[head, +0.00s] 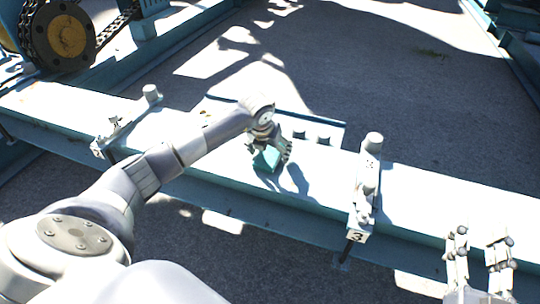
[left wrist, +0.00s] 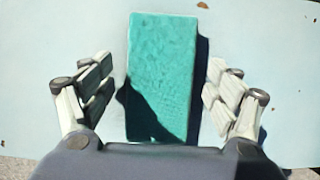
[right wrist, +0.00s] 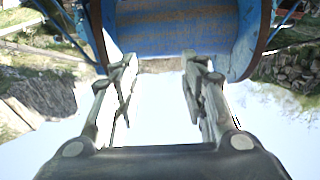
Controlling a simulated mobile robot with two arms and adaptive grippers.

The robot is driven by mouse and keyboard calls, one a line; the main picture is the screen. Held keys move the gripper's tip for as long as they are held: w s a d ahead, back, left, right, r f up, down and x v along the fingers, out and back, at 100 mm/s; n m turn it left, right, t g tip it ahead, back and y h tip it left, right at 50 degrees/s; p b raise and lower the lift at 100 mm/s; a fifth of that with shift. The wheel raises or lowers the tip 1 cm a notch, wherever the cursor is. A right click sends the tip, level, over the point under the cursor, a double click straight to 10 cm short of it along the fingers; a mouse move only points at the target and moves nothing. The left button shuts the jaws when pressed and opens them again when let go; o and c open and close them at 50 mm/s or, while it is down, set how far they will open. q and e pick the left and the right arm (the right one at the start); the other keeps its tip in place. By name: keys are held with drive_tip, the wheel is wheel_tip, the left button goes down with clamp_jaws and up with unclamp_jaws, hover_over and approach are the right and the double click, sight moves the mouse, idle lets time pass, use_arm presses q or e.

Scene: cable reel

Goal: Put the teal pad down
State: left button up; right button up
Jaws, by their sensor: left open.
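The teal pad (head: 267,159) lies on the pale blue steel beam (head: 430,195) in the head view, partly covered by my left gripper (head: 270,152). In the left wrist view the teal pad (left wrist: 162,65) is a flat rectangle with a shadow across its lower part. My left gripper (left wrist: 160,95) is open, with one finger on each side of the pad and a gap showing on both sides. My right gripper (head: 478,250) is at the lower right of the head view. In the right wrist view my right gripper (right wrist: 160,95) is open with nothing between its fingers.
A numbered clamp post (head: 366,185) stands on the beam to the right of the pad, and another bracket (head: 125,125) stands to the left. Small dark-topped blocks (head: 323,138) sit just behind the pad. A blue drum (right wrist: 180,30) fills the top of the right wrist view.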

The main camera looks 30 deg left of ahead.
use_arm(q)
drive_tip(key=c, duration=1.2)
drive_tip(key=shift+c, duration=0.2)
drive_tip(key=shift+r, duration=0.2)
